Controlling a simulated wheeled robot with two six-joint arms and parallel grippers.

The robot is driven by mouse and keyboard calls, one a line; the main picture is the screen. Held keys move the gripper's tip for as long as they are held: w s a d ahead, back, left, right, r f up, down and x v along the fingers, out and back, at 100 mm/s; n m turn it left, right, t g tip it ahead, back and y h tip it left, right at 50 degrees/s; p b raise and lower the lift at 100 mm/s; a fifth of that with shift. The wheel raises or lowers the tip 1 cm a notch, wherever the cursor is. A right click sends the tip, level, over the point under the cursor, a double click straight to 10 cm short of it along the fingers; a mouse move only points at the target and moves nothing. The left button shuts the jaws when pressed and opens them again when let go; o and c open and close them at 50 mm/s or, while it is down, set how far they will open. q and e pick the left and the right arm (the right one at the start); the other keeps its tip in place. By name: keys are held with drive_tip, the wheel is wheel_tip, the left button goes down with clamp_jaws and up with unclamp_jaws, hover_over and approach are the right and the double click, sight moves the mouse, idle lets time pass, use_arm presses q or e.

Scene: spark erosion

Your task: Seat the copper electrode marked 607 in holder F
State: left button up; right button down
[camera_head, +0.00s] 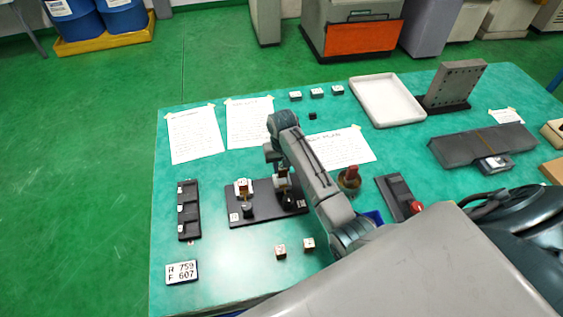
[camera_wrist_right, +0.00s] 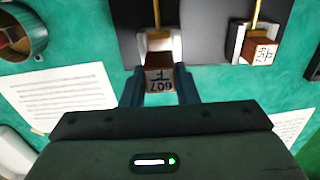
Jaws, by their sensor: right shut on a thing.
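The copper electrode marked 607 F (camera_wrist_right: 160,78) is between the fingers of my right gripper (camera_wrist_right: 159,90), which is shut on it. In the wrist view the mark reads upside down, and a white holder part (camera_wrist_right: 143,47) lies right behind the block. In the head view my right gripper (camera_head: 281,171) is over the right-hand holder of the dark base plate (camera_head: 265,213). I cannot tell whether the electrode is fully down in that holder. A second electrode marked 759 (camera_wrist_right: 262,50) stands in the other white holder, on the left in the head view (camera_head: 243,186). My left gripper is not in view.
A sign (camera_head: 182,272) reads R 759, F 607. Two small blocks (camera_head: 280,251) (camera_head: 308,243) lie in front of the base plate. A black rack (camera_head: 189,230) stands left. Paper sheets (camera_head: 195,135) and a white tray (camera_head: 387,100) lie behind.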

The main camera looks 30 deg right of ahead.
sight(282, 174)
drive_tip(key=shift+f, duration=2.2)
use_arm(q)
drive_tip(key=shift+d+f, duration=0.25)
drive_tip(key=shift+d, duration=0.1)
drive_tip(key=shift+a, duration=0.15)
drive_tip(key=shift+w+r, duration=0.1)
use_arm(e)
drive_tip(key=shift+f, duration=0.2)
drive_tip(key=c, duration=1)
unclamp_jaws()
drive_tip(key=shift+c, duration=0.2)
